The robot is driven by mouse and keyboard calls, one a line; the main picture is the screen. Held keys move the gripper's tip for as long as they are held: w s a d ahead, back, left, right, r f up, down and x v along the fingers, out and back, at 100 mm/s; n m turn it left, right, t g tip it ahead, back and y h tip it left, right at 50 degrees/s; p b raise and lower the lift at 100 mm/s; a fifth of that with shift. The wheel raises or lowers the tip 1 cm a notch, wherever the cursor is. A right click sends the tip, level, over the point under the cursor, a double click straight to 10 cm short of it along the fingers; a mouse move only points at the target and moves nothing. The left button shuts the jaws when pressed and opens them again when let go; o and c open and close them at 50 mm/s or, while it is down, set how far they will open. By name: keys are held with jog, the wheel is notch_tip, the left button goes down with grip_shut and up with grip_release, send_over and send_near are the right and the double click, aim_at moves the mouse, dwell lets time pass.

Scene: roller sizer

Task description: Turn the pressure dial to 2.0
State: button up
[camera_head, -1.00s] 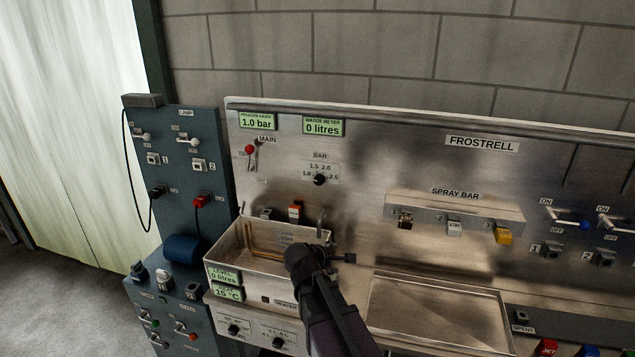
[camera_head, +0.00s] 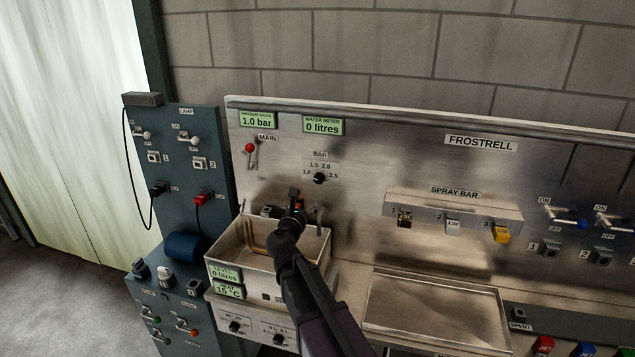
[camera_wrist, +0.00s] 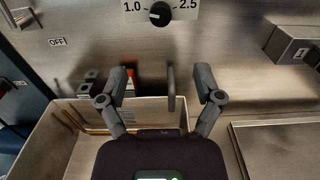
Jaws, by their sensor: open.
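The pressure dial (camera_head: 319,178) is a black round knob on the steel panel, under the label BAR with marks 1.0, 1.5, 2.0 and 2.5 around it. It also shows at the top of the wrist view (camera_wrist: 160,14), with a pale pointer line aimed to the left, toward the 1.0 side. The pressure gauge (camera_head: 257,121) reads 1.0 bar. My gripper (camera_wrist: 163,82) is open and empty, its two fingers spread below the dial and apart from it. In the head view my arm hides most of the gripper, above the basin.
A steel basin (camera_head: 234,256) lies below the dial, with an orange-red switch (camera_wrist: 130,80) and an upright grey bar (camera_wrist: 171,88) behind it. The main lever (camera_head: 250,149) is left of the dial. The spray bar (camera_head: 455,208) juts out at right.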

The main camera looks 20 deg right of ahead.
aim_at(318, 180)
jog(key=shift+w+d, duration=0.1)
jog(key=x, duration=1.3)
jog(key=shift+w+d, duration=0.15)
jog(key=shift+w, duration=0.1)
jog(key=c, duration=1.2)
